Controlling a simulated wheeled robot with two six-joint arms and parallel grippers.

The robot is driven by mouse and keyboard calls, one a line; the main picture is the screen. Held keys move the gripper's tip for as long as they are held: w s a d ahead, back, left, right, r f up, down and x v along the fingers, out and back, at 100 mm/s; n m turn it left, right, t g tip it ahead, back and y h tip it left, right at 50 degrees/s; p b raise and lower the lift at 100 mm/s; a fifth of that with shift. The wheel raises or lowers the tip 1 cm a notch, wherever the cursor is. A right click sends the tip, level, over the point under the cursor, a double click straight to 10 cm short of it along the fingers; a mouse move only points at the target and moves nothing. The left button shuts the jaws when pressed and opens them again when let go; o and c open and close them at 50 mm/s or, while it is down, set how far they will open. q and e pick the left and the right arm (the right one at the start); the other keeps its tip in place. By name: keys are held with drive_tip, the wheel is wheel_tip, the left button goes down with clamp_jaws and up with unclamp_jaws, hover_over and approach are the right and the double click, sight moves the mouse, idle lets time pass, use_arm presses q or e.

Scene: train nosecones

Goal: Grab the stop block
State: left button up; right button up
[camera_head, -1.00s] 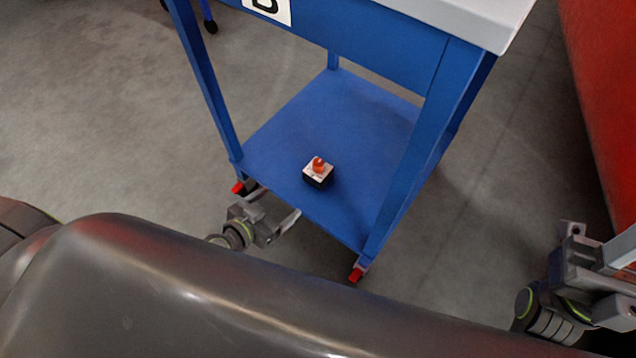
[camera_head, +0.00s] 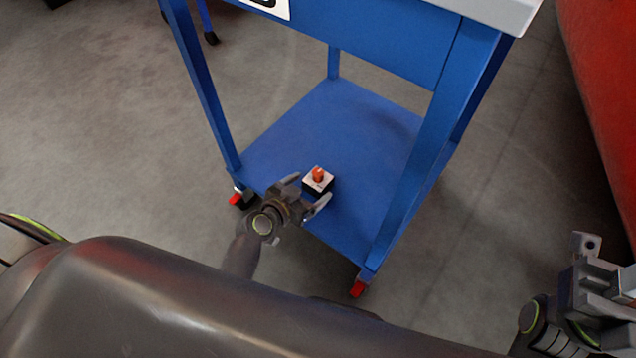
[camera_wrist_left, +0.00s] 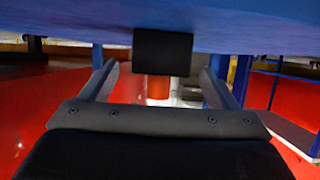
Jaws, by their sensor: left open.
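The stop block (camera_head: 318,186) is a small black box with a white top and an orange knob. It sits on the blue lower shelf (camera_head: 375,135) of a cart, near the front edge. My left gripper (camera_head: 313,188) is open at that edge, its fingers pointing at the block. In the left wrist view the picture is upside down, with the shelf above. There the black body of the block (camera_wrist_left: 163,52) shows between the spread fingers (camera_wrist_left: 158,78), with a gap on each side. My right gripper (camera_head: 592,268) is at the right edge, away from the cart; its jaw opening is unclear.
The cart's blue legs (camera_head: 205,95) stand at the shelf corners, with red-tipped casters (camera_head: 357,288) below. The cart's grey top (camera_head: 505,12) overhangs the shelf. A large red body (camera_head: 608,90) stands at the right. Grey floor lies open to the left.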

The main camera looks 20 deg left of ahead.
sight(312, 185)
use_arm(q)
drive_tip(key=b+x, duration=0.1)
drive_tip(key=x, duration=0.3)
drive_tip(key=shift+w+d+f, duration=0.1)
drive_tip(key=shift+w+f, duration=0.05)
drive_tip(key=shift+w, duration=0.2)
drive_tip(key=c, duration=1.3)
